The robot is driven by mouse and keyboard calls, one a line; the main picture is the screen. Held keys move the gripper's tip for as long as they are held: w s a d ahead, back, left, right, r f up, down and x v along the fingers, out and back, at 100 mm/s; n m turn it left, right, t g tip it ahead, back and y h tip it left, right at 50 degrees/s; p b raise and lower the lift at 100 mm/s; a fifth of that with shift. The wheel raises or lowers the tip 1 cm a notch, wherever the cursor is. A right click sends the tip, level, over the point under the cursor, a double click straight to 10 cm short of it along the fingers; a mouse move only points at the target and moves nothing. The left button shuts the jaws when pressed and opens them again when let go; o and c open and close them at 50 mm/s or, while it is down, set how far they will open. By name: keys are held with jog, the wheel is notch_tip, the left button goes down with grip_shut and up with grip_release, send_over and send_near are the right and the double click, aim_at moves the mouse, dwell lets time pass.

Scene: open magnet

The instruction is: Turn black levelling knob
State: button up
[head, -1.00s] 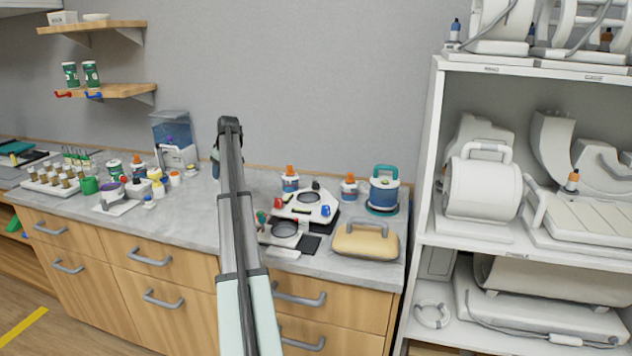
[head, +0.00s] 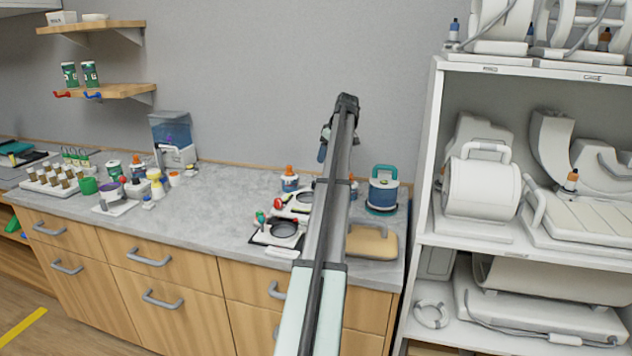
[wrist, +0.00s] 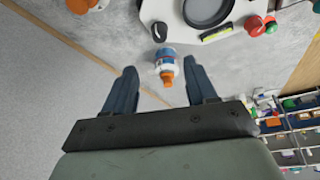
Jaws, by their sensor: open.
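In the wrist view the black knob (wrist: 159,32) sits at the corner of a white device (wrist: 228,30) with a round dark plate. It lies beyond my fingertips, and nothing touches it. In the head view the white device (head: 296,204) is partly covered by my arm, and the knob is hidden there. My gripper (wrist: 160,65) is open and empty, its two dark fingers apart. In the head view it shows (head: 323,147) small, above the back of the bench, near the wall.
An orange-capped bottle (wrist: 166,66) shows between my fingers' lines in the wrist view, close to the device. A blue jar with a teal handle (head: 384,188) and a tan case (head: 372,243) stand to the right. The bench middle (head: 222,205) is clear.

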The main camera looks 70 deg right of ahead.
jog(key=x, duration=1.3)
jog(key=shift+w+f, duration=0.1)
jog(key=shift+f, duration=0.05)
grip_shut()
dwell(0.3)
jog(key=m+g+h, duration=0.1)
jog(key=m, duration=0.2)
jog(key=shift+a+m, duration=0.1)
jog(key=shift+m, duration=0.2)
jog(key=shift+w+m+g+h, duration=0.1)
jog(key=shift+m+g+h, duration=0.3)
jog(key=shift+m, duration=1)
